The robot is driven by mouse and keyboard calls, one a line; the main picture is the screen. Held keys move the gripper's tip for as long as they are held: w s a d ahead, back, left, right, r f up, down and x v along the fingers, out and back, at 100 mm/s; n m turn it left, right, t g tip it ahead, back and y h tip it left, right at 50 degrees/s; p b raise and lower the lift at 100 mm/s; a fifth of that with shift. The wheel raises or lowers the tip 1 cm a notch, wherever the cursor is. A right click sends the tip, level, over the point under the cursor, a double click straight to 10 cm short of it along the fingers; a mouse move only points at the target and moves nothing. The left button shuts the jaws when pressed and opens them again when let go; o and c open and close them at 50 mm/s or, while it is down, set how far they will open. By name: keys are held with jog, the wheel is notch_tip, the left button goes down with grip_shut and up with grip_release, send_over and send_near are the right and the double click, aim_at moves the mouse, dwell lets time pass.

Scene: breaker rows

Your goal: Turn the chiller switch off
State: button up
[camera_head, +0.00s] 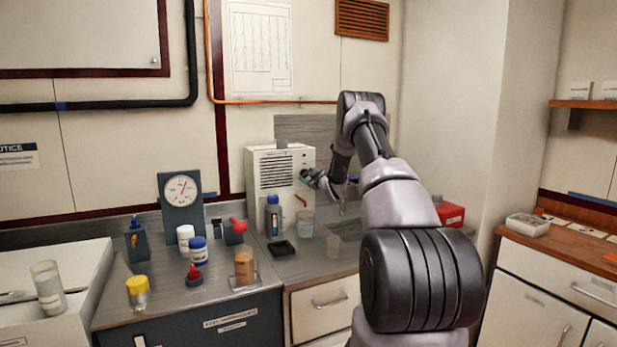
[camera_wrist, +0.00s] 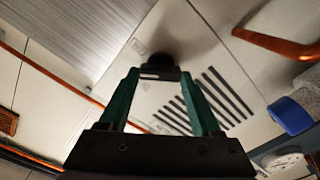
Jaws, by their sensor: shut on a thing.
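The chiller (camera_head: 267,180) is a white box with a slatted vent, standing at the back of the counter against the wall. My gripper (camera_head: 308,178) is at the right side of its front face in the head view, and the gripper hides the switch there. In the wrist view, the green fingers of my gripper (camera_wrist: 160,76) close around a small dark switch knob (camera_wrist: 160,61) on the white chiller front (camera_wrist: 215,75). Dark vent slots show beside it. Which way the switch is set cannot be told.
A blue-capped bottle (camera_head: 272,217) and a clear beaker (camera_head: 305,224) stand before the chiller. An orange lever-like piece (camera_head: 301,200) sits low on its front. Several bottles and a dial gauge (camera_head: 181,200) are to the left. A red box (camera_head: 451,213) is at right.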

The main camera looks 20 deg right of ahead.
jog(key=n, duration=0.5)
jog(key=shift+a+f+n, duration=0.1)
jog(key=shift+n, duration=0.2)
jog(key=n, duration=0.4)
jog(key=shift+f+n, duration=0.1)
jog(key=shift+n, duration=0.3)
jog(key=o, duration=1.4)
jog(key=s, duration=1.1)
jog(key=shift+d, duration=0.2)
